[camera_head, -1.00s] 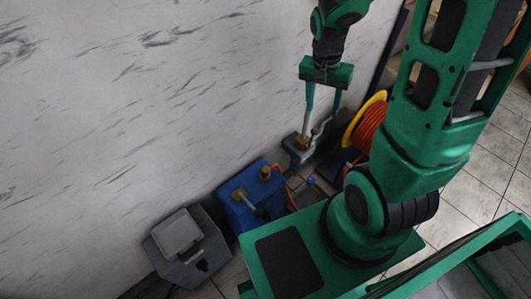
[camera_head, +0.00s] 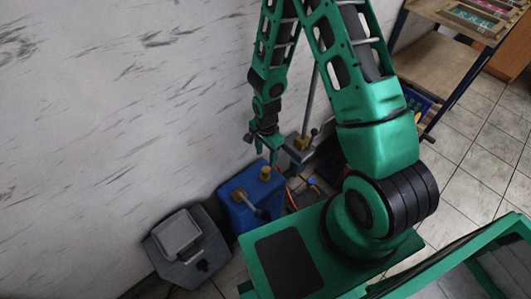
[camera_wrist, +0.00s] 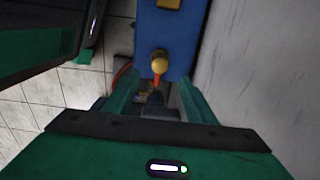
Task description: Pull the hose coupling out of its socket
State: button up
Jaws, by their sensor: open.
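A blue box (camera_head: 248,205) stands on the floor by the wall. A yellow-brass round piece, which looks like the hose coupling (camera_head: 265,173), sits upright on its top near the far edge. In the wrist view the coupling (camera_wrist: 159,63) shows between the two fingertips, with an orange hose close by. My gripper (camera_head: 267,156) is open and empty, pointing down just above the coupling. I cannot tell whether the fingers touch it. The socket under the coupling is hidden.
A brass fitting with a dark lever (camera_head: 240,194) sits nearer on the blue box. A grey stand with a brass block (camera_head: 302,142) is just right of my gripper. A grey device (camera_head: 180,240) lies to the left. The wall is close behind. A shelf (camera_head: 435,65) stands at the right.

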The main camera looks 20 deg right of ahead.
aim_at(266, 169)
notch_tip(266, 169, down, 10)
jog(key=shift+f, duration=0.1)
dwell(0.4)
grip_shut()
dwell(0.3)
jog(key=shift+r, duration=0.7)
jog(key=shift+d+r, duration=0.1)
jog(key=shift+r, duration=2.25)
